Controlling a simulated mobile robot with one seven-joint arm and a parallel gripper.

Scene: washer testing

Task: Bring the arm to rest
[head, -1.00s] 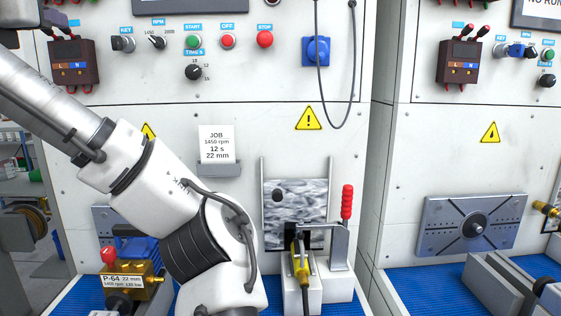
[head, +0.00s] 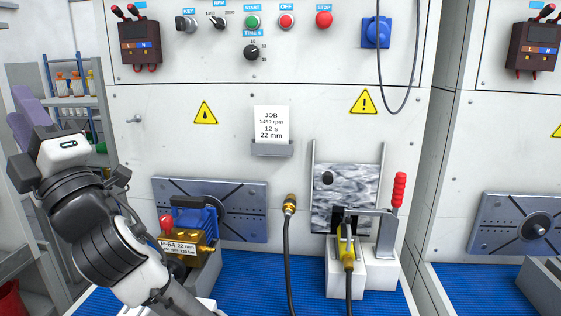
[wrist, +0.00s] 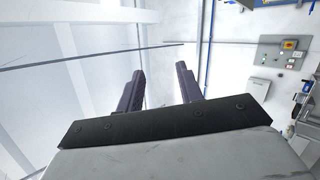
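My arm (head: 110,255) is folded at the lower left of the head view, in front of the test bench. My gripper (head: 24,98) is raised at the left edge, its purple-grey fingers pointing up. In the wrist view the two fingers of my gripper (wrist: 161,82) stand apart with nothing between them, so it is open and empty. The gripper touches nothing that I can see. Part of the arm is cut off by the lower edge of the head view.
A pump labelled P-64 (head: 190,236) stands just right of my arm. A hose with a brass end (head: 290,205) stands by the panel. A red-handled clamp (head: 398,190) holds a yellow-bodied nozzle (head: 347,245) before a grey plate. Shelving (head: 72,85) is behind my gripper.

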